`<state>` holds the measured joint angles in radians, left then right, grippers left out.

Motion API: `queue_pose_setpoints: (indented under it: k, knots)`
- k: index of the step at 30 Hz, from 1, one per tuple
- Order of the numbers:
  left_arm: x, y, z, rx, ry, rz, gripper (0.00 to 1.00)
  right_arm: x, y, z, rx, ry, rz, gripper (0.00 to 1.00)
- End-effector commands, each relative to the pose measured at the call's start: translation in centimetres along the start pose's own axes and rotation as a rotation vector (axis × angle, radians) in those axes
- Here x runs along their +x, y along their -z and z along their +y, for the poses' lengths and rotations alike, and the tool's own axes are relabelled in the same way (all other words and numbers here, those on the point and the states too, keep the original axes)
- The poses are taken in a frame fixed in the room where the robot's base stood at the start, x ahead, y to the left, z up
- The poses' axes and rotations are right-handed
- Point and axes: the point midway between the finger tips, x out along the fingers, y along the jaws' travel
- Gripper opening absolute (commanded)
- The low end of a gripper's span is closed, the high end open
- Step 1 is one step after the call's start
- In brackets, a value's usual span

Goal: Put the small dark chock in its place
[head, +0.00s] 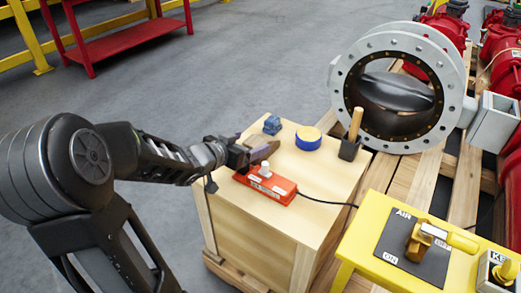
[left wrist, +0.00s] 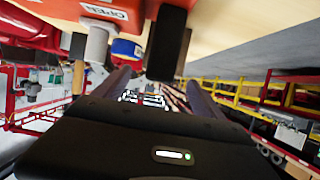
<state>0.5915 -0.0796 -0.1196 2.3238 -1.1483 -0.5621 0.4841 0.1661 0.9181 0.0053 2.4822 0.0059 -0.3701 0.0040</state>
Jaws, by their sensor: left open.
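My left gripper (head: 262,152) is open above the left part of the wooden box top, beside the red switch box. In the left wrist view its two fingers (left wrist: 160,88) stand apart. A small dark block (left wrist: 168,42), which looks like the chock, shows in the gap between the fingers, close to the red switch box (left wrist: 60,10). I cannot tell whether the fingers touch it. In the head view the gripper seems to hide this block. The red switch box (head: 266,187) has a white knob and a cable. My right gripper is not in view.
A large flanged valve (head: 355,95) stands behind right. A yellow stand (head: 380,235) is at front right.

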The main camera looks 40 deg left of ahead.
Motion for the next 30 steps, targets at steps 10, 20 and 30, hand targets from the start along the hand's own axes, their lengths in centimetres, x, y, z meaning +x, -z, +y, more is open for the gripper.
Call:
queue_pose_setpoints:
  k: [10, 20, 30]
  knots:
    - [3.3, 0.0, 0.0, 0.000, 0.001, 0.000, 0.80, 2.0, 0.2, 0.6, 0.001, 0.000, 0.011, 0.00]
    - [3.3, 0.0, 0.0, 0.000, 0.001, 0.000, 0.80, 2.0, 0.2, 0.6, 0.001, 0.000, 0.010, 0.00]
    - [3.3, -0.1, 0.0, 0.000, 0.001, 0.000, 0.68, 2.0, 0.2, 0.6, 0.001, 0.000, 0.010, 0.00]
